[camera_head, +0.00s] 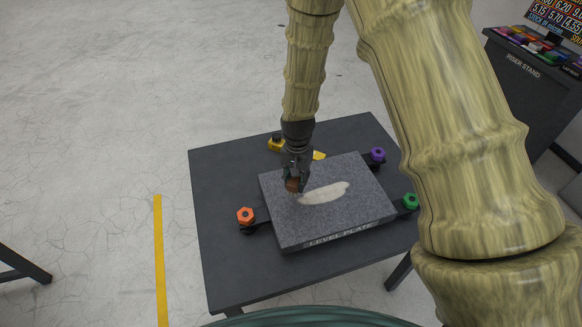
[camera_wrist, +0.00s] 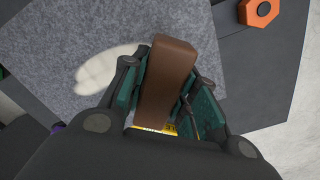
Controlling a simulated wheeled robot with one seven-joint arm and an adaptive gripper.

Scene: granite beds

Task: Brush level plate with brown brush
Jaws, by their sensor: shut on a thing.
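The level plate (camera_head: 350,219) is a speckled grey granite slab on a dark table, with its name on the front edge. A pale elongated patch (camera_head: 324,193) lies on its top; the patch also shows in the wrist view (camera_wrist: 108,70). My gripper (camera_head: 294,178) is over the left part of the plate, shut on the brown brush (camera_wrist: 168,75). The brush is a brown block between the green finger pads in the wrist view; in the head view only its small brown end shows beside the patch. Whether its bristles touch the plate cannot be told.
The dark table (camera_head: 225,270) has free room around the plate. Knobs stand near the plate's corners: orange (camera_head: 246,215), green (camera_head: 410,201), purple (camera_head: 377,155) and yellow (camera_head: 276,144). A riser stand (camera_head: 530,75) with coloured items is at the upper right.

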